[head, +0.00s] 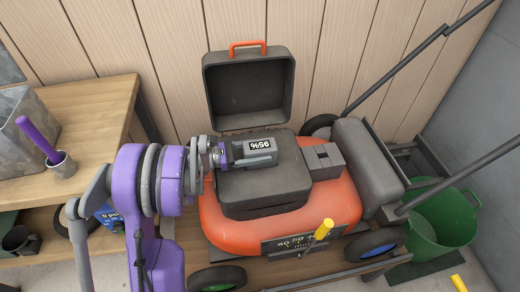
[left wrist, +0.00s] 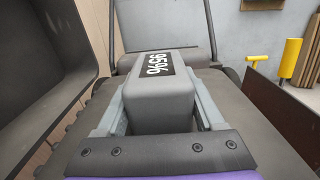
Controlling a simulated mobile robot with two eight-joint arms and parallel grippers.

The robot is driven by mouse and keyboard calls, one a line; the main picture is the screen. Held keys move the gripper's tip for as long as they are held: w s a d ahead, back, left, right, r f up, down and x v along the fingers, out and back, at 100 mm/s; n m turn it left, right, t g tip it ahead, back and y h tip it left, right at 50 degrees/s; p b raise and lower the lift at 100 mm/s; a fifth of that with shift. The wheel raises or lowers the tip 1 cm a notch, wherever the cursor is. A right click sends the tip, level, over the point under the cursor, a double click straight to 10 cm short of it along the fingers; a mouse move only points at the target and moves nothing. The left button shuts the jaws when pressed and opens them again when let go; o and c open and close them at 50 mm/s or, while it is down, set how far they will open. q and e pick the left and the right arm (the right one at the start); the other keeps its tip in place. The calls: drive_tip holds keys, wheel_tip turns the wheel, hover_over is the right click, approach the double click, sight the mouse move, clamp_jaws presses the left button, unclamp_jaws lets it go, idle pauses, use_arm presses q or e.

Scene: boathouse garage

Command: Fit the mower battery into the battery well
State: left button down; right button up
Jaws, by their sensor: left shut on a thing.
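The mower battery (head: 262,147) is a grey block with a 95% label, held over the dark top of the orange mower (head: 222,226). My left gripper (head: 246,157) reaches in from the left and is shut on the battery. In the left wrist view the battery (left wrist: 160,85) sits between the two grey fingers, label facing the camera. The mower's dark lid (head: 248,88) with an orange handle stands open behind it. The well's opening cannot be made out; the battery and gripper cover part of the mower's top. My right gripper is not in view.
A wooden workbench (head: 88,110) with a metal bin (head: 22,133) stands at the left. A yellow-handled tool (head: 322,232) is at the mower's front. A green bucket (head: 440,222) stands at the right, near the mower's handle bars. A wood-panelled wall is close behind the lid.

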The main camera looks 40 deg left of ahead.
use_arm(q)
drive_tip(key=shift+f, duration=0.2)
idle(0.7)
unclamp_jaws()
drive_tip(key=p+v, duration=0.1)
drive_tip(key=v, duration=1)
drive_tip(key=shift+d, duration=0.1)
idle(0.6)
